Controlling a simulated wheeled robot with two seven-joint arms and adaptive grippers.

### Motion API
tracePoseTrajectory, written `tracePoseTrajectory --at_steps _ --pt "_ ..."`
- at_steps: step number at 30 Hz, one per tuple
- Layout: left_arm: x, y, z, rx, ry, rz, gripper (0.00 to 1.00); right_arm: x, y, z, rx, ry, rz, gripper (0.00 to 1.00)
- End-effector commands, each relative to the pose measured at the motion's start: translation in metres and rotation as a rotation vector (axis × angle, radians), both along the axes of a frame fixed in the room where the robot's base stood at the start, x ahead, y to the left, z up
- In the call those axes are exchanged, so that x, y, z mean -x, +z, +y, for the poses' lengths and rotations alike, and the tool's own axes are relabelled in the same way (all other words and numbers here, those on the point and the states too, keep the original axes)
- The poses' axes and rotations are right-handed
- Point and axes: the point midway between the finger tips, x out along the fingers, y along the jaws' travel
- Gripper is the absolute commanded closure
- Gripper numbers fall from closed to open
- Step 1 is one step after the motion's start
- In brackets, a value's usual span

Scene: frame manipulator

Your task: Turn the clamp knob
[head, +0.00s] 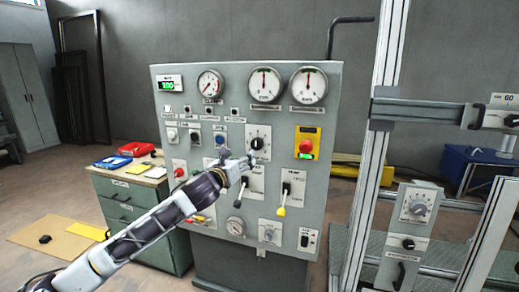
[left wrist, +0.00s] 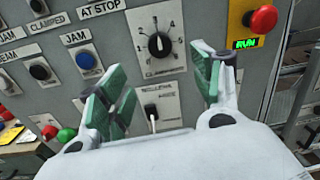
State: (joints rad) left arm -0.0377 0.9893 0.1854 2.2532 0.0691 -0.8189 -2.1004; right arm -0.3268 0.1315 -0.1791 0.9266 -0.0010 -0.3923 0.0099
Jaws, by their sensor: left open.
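My left gripper (head: 249,165) reaches in from the lower left to the grey control panel (head: 226,75). It is open and empty; in the left wrist view its two green-padded fingers (left wrist: 160,92) stand wide apart. A black rotary knob (head: 257,143) on a white numbered plate sits just above and right of the gripper. In the left wrist view this knob (left wrist: 159,44) lies between and beyond the fingers, apart from them, its pointer roughly upward. My right gripper is not in view.
A red stop button (head: 306,146) on a yellow plate is right of the knob. Levers with a black handle (head: 238,203) and yellow handle (head: 282,211) hang below. A right-hand post carries another dial (head: 417,207) and black knob (head: 408,243). A drawer cabinet (head: 140,196) stands left.

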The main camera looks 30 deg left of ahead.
Motion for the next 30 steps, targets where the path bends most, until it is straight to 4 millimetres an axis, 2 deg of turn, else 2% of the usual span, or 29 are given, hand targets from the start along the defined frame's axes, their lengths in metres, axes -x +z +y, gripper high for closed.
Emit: tracePoseTrajectory --at_steps 17,30 --pt "-0.004 0.0 0.001 0.001 0.001 -0.001 0.34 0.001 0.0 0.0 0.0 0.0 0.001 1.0" --pt "-0.023 0.001 0.005 0.002 0.0 -0.001 0.34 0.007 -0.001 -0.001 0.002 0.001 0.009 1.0"
